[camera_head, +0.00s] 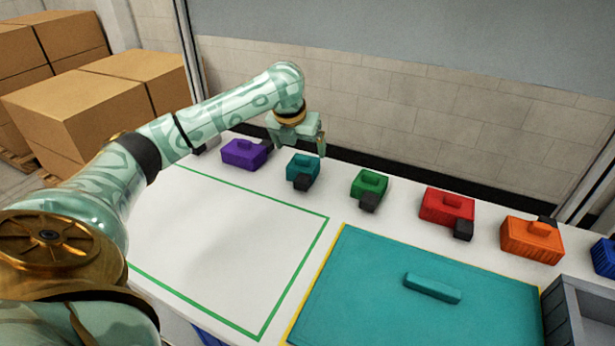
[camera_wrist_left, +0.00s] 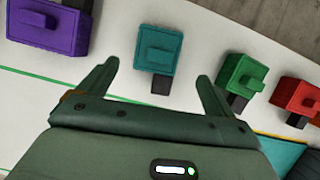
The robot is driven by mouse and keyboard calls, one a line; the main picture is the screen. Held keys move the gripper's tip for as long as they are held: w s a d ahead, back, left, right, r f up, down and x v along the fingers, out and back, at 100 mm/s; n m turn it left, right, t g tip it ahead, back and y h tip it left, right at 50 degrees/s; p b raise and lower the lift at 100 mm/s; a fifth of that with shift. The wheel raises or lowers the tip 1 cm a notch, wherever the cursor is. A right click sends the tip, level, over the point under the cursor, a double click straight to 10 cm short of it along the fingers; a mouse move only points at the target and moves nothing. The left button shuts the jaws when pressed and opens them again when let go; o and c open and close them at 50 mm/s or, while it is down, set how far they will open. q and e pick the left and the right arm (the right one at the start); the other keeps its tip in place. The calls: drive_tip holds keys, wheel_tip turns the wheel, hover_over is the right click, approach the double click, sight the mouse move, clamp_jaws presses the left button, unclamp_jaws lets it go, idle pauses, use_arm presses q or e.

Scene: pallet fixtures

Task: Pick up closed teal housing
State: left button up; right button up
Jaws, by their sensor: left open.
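The small teal housing (camera_head: 303,166) stands on the white table in the row near the back edge. In the left wrist view the teal housing (camera_wrist_left: 158,50) lies ahead of and between the fingertips. My left gripper (camera_head: 298,146) is open and empty, above and just behind the housing in the head view. In the left wrist view its fingers (camera_wrist_left: 156,73) are spread apart, with the black piece (camera_wrist_left: 161,84) between them. I cannot tell the exact height gap. My right gripper is not in view.
A purple housing (camera_head: 245,154) is left of the teal one; green (camera_head: 369,184), red (camera_head: 446,206) and orange (camera_head: 531,239) ones are right. A green-outlined area (camera_head: 230,235) is bare. A large teal panel (camera_head: 370,285) carries a bar. A grey bin (camera_head: 567,315) stands far right.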

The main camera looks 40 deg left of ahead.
sight(302, 158)
use_arm(q)
drive_tip(key=shift+b+x, duration=0.3)
drive_tip(key=shift+x, duration=0.75)
drive_tip(key=b+x, duration=0.4)
drive_tip(key=x, duration=0.1)
drive_tip(key=shift+a+f, duration=0.15)
drive_tip(key=shift+f, duration=0.05)
drive_tip(key=shift+w, duration=0.1)
drive_tip(key=shift+r, duration=0.25)
drive_tip(key=shift+c, duration=0.3)
drive_tip(key=c, duration=1.1)
drive_tip(key=shift+r, duration=0.1)
